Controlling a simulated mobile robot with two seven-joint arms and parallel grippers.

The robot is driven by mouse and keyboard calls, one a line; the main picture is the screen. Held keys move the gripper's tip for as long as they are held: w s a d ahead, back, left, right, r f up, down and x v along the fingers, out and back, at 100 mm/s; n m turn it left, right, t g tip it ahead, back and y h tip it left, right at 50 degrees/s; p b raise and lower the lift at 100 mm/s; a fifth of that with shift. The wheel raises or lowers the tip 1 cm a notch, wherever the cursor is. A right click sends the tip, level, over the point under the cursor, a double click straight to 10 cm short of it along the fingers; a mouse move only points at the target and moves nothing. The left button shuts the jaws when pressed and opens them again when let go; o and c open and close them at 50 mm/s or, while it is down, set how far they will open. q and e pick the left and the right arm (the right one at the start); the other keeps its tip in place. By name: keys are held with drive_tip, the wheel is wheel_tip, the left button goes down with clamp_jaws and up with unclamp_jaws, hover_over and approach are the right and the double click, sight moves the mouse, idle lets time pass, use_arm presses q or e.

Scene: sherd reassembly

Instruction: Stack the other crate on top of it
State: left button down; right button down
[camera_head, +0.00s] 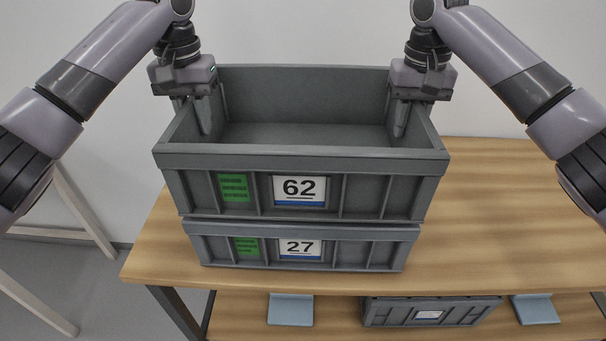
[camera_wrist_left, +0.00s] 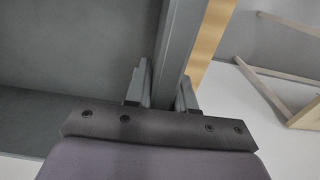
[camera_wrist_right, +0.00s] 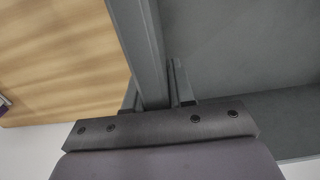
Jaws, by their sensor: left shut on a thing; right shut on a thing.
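The grey crate labelled 62 (camera_head: 300,160) is empty and sits upright directly above the grey crate labelled 27 (camera_head: 300,262), which stands on the wooden table. A thin dark line shows between the two; I cannot tell whether their rims fully touch. My left gripper (camera_head: 201,112) is shut on the left wall of crate 62, and its fingers straddle that wall in the left wrist view (camera_wrist_left: 163,95). My right gripper (camera_head: 403,115) is shut on the right wall, which also shows between the fingers in the right wrist view (camera_wrist_right: 155,90). The inside of crate 27 is hidden.
The wooden table (camera_head: 510,220) is clear to the right of the crates. On a lower shelf (camera_head: 340,310) stands another grey crate (camera_head: 430,312) between two blue-grey plates (camera_head: 290,310) (camera_head: 535,309). A white wooden frame (camera_head: 85,215) stands on the floor at left.

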use_arm(q)
drive_tip(key=shift+f+b, duration=0.55)
drive_tip(key=shift+f, duration=0.15)
use_arm(e)
drive_tip(key=shift+f, duration=0.7)
use_arm(q)
drive_tip(key=c, duration=1)
unclamp_jaws()
drive_tip(key=shift+r, duration=0.1)
use_arm(e)
drive_tip(key=c, duration=1)
unclamp_jaws()
drive_tip(key=shift+r, duration=0.15)
use_arm(q)
drive_tip(key=shift+o, duration=0.2)
use_arm(e)
drive_tip(key=shift+o, duration=0.2)
use_arm(q)
drive_tip(key=shift+r, duration=0.1)
wheel_tip(320, 180, up, 12)
drive_tip(key=shift+f, duration=0.15)
use_arm(e)
wheel_tip(320, 180, up, 12)
use_arm(q)
drive_tip(key=shift+s, duration=0.1)
use_arm(e)
drive_tip(key=shift+s, duration=0.1)
